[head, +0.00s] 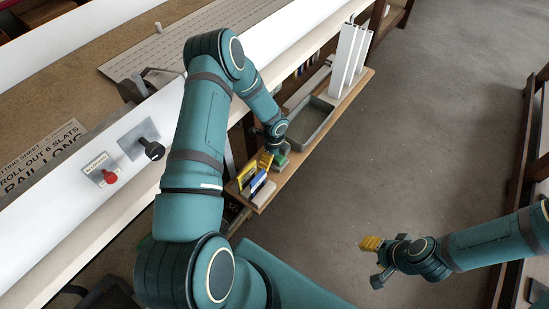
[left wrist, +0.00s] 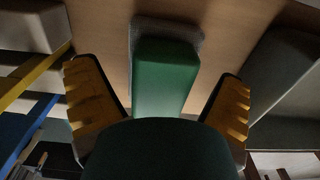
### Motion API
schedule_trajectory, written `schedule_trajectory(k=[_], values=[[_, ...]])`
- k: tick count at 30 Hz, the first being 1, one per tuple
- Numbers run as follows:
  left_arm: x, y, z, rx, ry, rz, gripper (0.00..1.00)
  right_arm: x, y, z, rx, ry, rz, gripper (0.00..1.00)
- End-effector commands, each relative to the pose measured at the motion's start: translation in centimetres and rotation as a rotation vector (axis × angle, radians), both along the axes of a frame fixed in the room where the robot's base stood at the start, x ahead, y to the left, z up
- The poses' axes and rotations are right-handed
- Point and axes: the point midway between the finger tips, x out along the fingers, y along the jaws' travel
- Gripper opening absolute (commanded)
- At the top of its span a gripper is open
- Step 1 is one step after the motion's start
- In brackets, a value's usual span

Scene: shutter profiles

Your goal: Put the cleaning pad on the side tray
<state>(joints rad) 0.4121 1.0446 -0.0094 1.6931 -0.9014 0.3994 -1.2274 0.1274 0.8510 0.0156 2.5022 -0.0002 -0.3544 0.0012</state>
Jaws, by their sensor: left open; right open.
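The cleaning pad, a green block with a grey layer, stands on a wooden shelf (head: 318,145); in the left wrist view the pad (left wrist: 165,75) lies between my spread fingers. In the head view a bit of green pad (head: 282,162) shows beside my left gripper (head: 268,161). The left gripper (left wrist: 157,105) is open around the pad's sides, with gaps visible on both sides. A grey-green open tray (head: 313,122), perhaps the side tray, sits on the same shelf just beyond; its wall (left wrist: 290,80) shows at right in the wrist view. My right gripper (head: 372,261) is open and empty above the floor.
A yellow item (head: 246,176), a blue item (head: 258,181) and a pale block (head: 264,194) stand close by at the shelf's near end. White upright profiles (head: 349,55) stand at its far end. A workbench edge (head: 70,235) runs along the left. The grey floor (head: 430,120) is clear.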

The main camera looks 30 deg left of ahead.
Motion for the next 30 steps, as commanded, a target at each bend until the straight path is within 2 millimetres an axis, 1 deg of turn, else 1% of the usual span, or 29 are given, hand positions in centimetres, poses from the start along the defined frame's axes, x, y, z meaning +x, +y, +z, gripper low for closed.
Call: schedule_trajectory(k=[1, 3, 9, 13, 14, 15, 17, 20, 21, 23, 24, 26, 27, 30], values=[[0.1, 0.0, 1.1, 0.000, -0.003, 0.000, 0.94, -0.1, 0.0, 0.4, 0.000, 0.001, 0.000, 0.47], [0.1, 0.0, 2.4, 0.000, -0.003, 0.000, 0.94, -0.1, 0.0, 0.7, 0.000, 0.003, 0.001, 0.47], [0.1, 0.0, 5.4, 0.001, -0.002, 0.000, 0.94, -0.3, 0.0, 1.3, 0.001, 0.006, 0.001, 0.47], [0.0, -0.1, 6.4, -0.002, -0.001, 0.004, 0.94, -0.3, 0.0, 1.5, 0.001, 0.008, 0.002, 0.47], [-0.1, -0.4, 6.5, -0.008, -0.001, 0.012, 0.94, -0.3, 0.0, 1.5, 0.001, 0.008, 0.002, 0.47], [-0.3, -1.1, 6.5, -0.022, -0.002, 0.033, 0.94, -0.3, 0.1, 1.5, 0.001, 0.008, 0.002, 0.47], [-0.9, -2.9, 6.5, -0.061, -0.002, 0.099, 0.94, -0.3, 0.1, 1.5, 0.001, 0.008, 0.002, 0.47], [-2.9, -7.9, 6.7, -0.169, 0.009, 0.313, 0.94, -0.3, 0.1, 1.5, 0.001, 0.008, 0.002, 0.47], [-4.1, -10.3, 6.9, -0.218, 0.023, 0.434, 0.94, -0.3, 0.1, 1.5, 0.001, 0.008, 0.002, 0.47], [-6.0, -13.7, 7.4, -0.287, 0.053, 0.639, 0.94, -0.3, 0.1, 1.5, 0.001, 0.008, 0.002, 0.47], [-7.4, -15.7, 7.7, -0.323, 0.078, 0.782, 0.94, -0.3, 0.1, 1.5, 0.001, 0.008, 0.002, 0.47], [-9.4, -18.1, 8.4, -0.360, 0.115, 0.991, 0.94, -0.3, 0.0, 1.5, 0.001, 0.008, 0.002, 0.47], [-10.7, -19.3, 8.7, -0.376, 0.139, 1.123, 0.94, -0.3, 0.0, 1.5, 0.001, 0.008, 0.002, 0.47], [-13.6, -21.2, 9.6, -0.388, 0.183, 1.412, 0.94, -0.3, 0.0, 1.5, 0.001, 0.008, 0.002, 0.47]])
